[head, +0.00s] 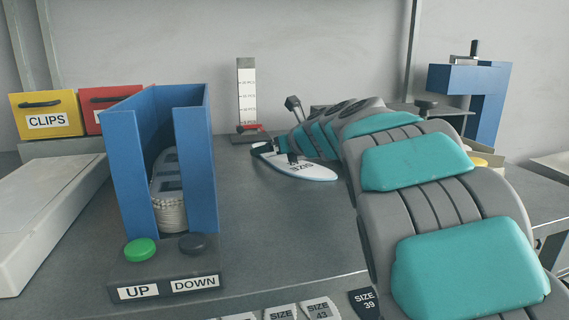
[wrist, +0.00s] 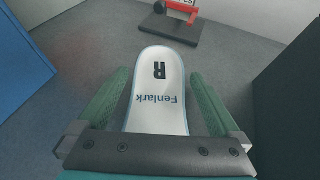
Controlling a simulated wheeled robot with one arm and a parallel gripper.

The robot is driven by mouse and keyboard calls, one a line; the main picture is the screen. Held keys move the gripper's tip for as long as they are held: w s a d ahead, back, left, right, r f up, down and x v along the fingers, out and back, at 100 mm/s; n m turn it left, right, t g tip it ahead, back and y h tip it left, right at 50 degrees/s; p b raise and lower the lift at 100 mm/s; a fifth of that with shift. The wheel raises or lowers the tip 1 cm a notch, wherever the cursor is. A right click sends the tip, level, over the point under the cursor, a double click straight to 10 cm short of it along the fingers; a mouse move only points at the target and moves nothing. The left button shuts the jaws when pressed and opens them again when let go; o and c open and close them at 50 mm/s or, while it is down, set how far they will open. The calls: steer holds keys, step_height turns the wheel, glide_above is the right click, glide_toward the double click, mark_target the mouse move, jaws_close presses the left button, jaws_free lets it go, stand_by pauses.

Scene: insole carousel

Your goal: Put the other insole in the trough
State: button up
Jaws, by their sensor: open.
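A white insole (head: 305,171) with a blue edge lies on the grey bench, partly covered by my arm. In the wrist view the insole (wrist: 160,62) shows its rounded end, marked "R" and "Fenlark"; its other end is hidden behind my gripper. My gripper (wrist: 158,76) is open, with one green finger on each side of the insole and gaps between. More insoles are stacked (head: 171,212) inside a tall blue holder (head: 130,165). I cannot tell which thing in view is the trough.
A base with a green UP button (head: 140,249) and a dark DOWN button (head: 192,243) fronts the holder. A gauge (head: 246,95) with a red slider stands behind the insole. Yellow (head: 46,115) and red (head: 95,107) bins are back left. Size labels line the front edge.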

steer(key=shift+w+a+f, duration=0.15)
steer(key=shift+w+a, duration=0.05)
steer(key=shift+w, duration=0.1)
steer(key=c, duration=1.1)
